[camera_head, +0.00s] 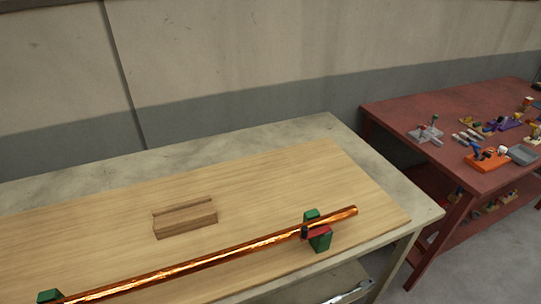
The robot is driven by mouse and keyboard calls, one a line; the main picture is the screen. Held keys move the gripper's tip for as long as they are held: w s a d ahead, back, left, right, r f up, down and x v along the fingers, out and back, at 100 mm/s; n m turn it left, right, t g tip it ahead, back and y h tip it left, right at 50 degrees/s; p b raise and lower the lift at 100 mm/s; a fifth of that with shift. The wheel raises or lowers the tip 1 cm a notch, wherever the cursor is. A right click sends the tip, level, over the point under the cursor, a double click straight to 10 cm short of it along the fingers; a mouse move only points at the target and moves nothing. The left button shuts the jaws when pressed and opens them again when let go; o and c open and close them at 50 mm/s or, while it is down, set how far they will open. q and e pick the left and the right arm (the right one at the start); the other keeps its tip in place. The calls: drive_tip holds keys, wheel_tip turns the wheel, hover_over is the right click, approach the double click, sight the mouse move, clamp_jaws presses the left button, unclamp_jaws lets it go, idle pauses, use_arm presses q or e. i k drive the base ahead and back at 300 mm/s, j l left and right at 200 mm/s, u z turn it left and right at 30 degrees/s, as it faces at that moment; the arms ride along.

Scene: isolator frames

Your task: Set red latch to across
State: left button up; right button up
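A small red latch (319,232) sits at the right green holder (321,243), on the near side of a long copper rod (200,262). It is small and partly hidden, so I cannot tell exactly how it is turned relative to the rod. A dark piece shows at its left end. The rod rests in this holder and runs down left to another green holder (49,296), cut off by the lower edge. No red latch shows there. Neither of my grippers is in view.
A wooden block with a step (186,218) lies on the wooden board (290,170) behind the rod. The board around it is clear. A red table (400,110) with several tools and parts stands at right. A shiny metal thing (350,294) shows below the bench edge.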

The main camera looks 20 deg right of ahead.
sight(305, 235)
drive_tip(key=z, duration=1)
